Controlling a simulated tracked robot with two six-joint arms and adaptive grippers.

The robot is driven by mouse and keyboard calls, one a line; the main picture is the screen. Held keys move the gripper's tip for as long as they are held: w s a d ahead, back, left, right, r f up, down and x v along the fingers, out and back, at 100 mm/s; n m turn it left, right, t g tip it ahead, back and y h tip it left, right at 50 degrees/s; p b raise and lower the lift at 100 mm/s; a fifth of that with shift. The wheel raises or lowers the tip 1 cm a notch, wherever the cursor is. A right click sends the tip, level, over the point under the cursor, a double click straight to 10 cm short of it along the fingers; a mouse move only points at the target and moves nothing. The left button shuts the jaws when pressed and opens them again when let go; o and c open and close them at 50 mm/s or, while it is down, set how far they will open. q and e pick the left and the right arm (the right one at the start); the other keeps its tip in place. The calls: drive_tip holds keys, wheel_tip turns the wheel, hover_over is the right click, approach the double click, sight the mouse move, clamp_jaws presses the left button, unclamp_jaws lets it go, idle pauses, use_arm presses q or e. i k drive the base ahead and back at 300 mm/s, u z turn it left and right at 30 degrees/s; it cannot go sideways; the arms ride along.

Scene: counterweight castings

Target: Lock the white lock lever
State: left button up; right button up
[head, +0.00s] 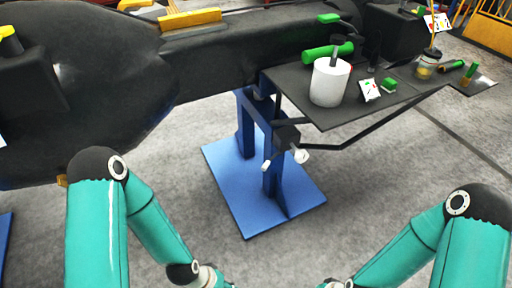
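A dark clamp-like bracket (286,137) is on the blue stand under the shelf's left end. Two small white parts show at it: a short white tip (266,166) pointing down on the left and a rounder white end (302,156) on the right. I cannot tell which belongs to the white lock lever, nor its lock state. My two teal arms reach down and inward at the lower left and lower right. Their wrists leave the picture at the bottom edge, well below and apart from the stand. Neither gripper is visible.
The blue stand (262,215) has a wide base plate on the grey floor. The dark shelf (330,118) overhangs to the right, holding a white roll (330,82), a green cylinder (322,54) and a jar (426,67). A large black casting (90,85) fills the upper left.

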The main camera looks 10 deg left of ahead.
sight(267, 164)
drive_tip(key=z, duration=0.1)
drive_tip(key=i, duration=0.2)
drive_tip(key=u, duration=0.2)
drive_tip(key=k, duration=1.35)
drive_tip(key=u, duration=0.4)
drive_tip(key=i, duration=2.05)
drive_tip(key=z, duration=0.6)
